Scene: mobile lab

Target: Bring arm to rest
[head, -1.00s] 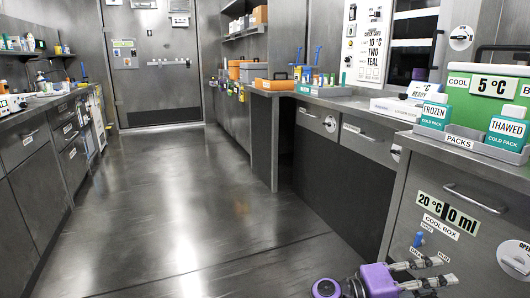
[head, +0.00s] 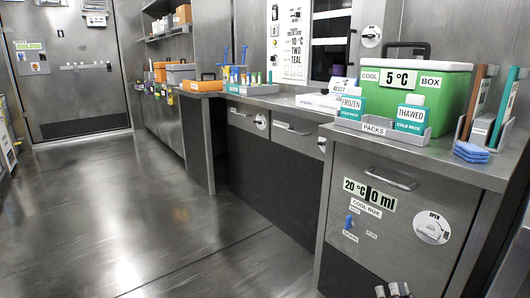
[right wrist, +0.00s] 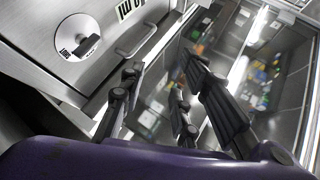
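My right gripper (head: 393,290) shows only as fingertips at the bottom edge of the head view, in front of the cabinet under the cool box. In the right wrist view its grey fingers (right wrist: 170,95) are spread apart with nothing between them, beside a steel drawer front with a round dial (right wrist: 78,36). My purple wrist part fills the bottom of that view. My left gripper and arm are not in the head view.
A green cool box (head: 440,100), frozen cold pack (head: 350,107) and thawed cold pack (head: 411,115) stand on the right counter. Blue pads (head: 471,152) lie near its edge. The cabinet front (head: 400,225) has a handle. The floor (head: 150,220) on the left is clear.

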